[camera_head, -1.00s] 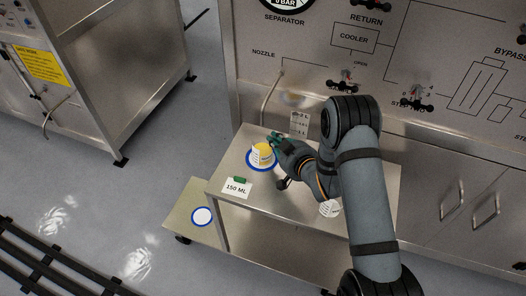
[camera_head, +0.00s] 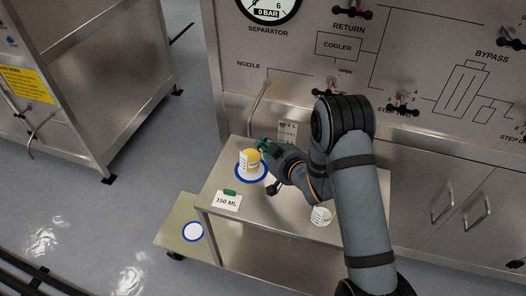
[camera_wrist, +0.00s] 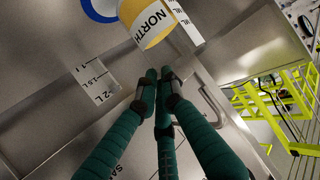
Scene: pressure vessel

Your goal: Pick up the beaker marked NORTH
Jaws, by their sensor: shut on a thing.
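The beaker marked NORTH (camera_head: 251,161), white-labelled with yellow contents, is just over the blue-ringed disc (camera_head: 250,180) on the steel table, slightly tilted. In the wrist view, the NORTH lettering on the beaker (camera_wrist: 152,22) shows at the top, offset from the blue ring (camera_wrist: 98,12). My gripper (camera_head: 262,147) is at the beaker's upper right and is shut on it. In the wrist view, my gripper's green fingers (camera_wrist: 159,78) are close together below the beaker. The exact contact is hard to see.
A 150 ML card (camera_head: 227,202) with a green holder stands at the table's front. A second white beaker (camera_head: 321,216) stands right, beside my arm. A lower shelf bears another blue-ringed disc (camera_head: 193,232). The vessel panel with nozzle pipe (camera_head: 258,108) rises behind.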

